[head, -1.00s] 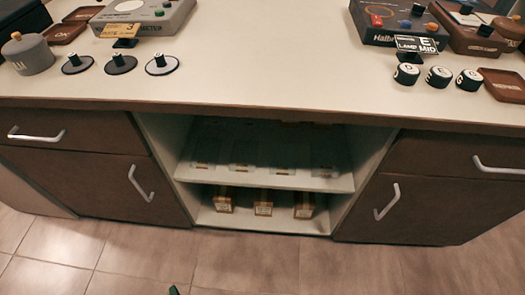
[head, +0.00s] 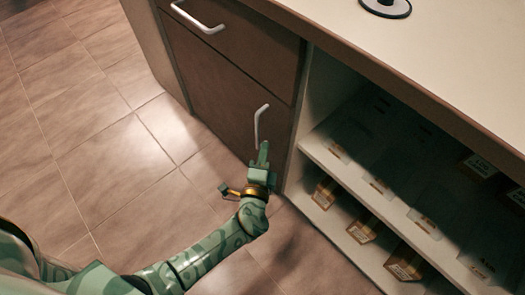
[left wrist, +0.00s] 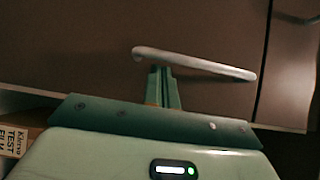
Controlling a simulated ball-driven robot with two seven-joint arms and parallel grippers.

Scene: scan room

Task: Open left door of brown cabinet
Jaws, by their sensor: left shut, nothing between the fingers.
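The brown cabinet's left door (head: 225,100) is shut, with a white bar handle (head: 257,122) near its right edge. My left gripper (head: 264,150) is at the lower end of this handle, its fingers together and nothing seen between them. In the left wrist view, the handle (left wrist: 195,64) crosses just beyond the fingertips (left wrist: 161,75). I cannot tell whether they touch it. The door front (left wrist: 80,40) fills the background there. My right gripper is not in view.
A drawer with a white handle (head: 198,18) is above the door. An open shelf bay (head: 365,175) with several small boxes is to the right. The countertop (head: 440,50) overhangs the cabinet. Tiled floor (head: 80,110) at the left is clear.

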